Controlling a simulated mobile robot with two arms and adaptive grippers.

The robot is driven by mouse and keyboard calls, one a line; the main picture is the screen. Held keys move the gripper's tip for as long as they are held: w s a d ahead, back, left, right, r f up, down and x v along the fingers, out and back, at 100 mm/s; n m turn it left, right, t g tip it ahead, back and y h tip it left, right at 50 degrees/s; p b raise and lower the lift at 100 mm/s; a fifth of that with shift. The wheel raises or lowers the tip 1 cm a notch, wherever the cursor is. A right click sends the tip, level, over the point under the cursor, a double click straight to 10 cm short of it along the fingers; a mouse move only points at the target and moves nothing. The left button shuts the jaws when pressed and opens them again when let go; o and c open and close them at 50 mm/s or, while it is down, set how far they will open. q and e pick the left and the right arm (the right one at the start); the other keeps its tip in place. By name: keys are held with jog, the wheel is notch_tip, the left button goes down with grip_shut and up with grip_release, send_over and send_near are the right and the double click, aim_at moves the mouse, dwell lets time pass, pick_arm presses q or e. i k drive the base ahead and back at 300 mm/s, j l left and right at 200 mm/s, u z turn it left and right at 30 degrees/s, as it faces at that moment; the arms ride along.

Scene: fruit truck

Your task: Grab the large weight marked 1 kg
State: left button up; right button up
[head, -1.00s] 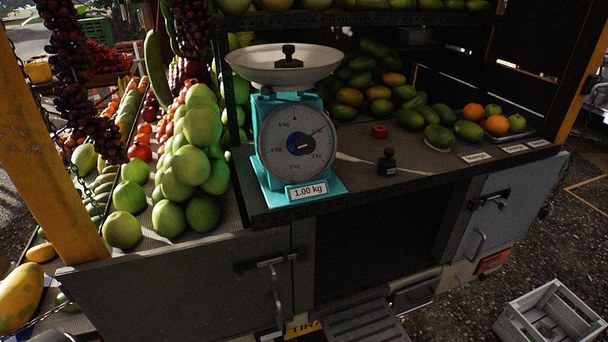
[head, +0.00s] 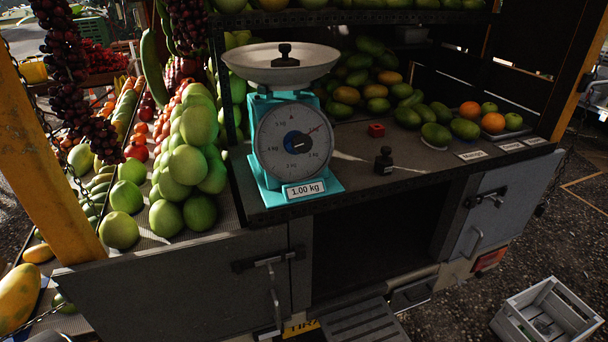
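A dark weight with a knob top (head: 285,56) stands in the white pan (head: 262,67) of the turquoise scale (head: 264,180). The scale's label reads 1.00 kg. A second dark weight with a knob (head: 383,161) stands upright on the counter (head: 420,172), right of the scale and near the front edge. I cannot read a mark on either weight. Neither of my grippers shows in the head view.
A small red object (head: 376,130) lies on the counter behind the second weight. Green fruit (head: 437,135) and oranges (head: 493,123) are at the right. Stacked green fruit (head: 188,165) is left of the scale. A pale crate (head: 520,310) stands on the ground at lower right.

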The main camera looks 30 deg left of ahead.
aim_at(285, 48)
jog(key=u, duration=0.9)
jog(key=i+l, duration=0.05)
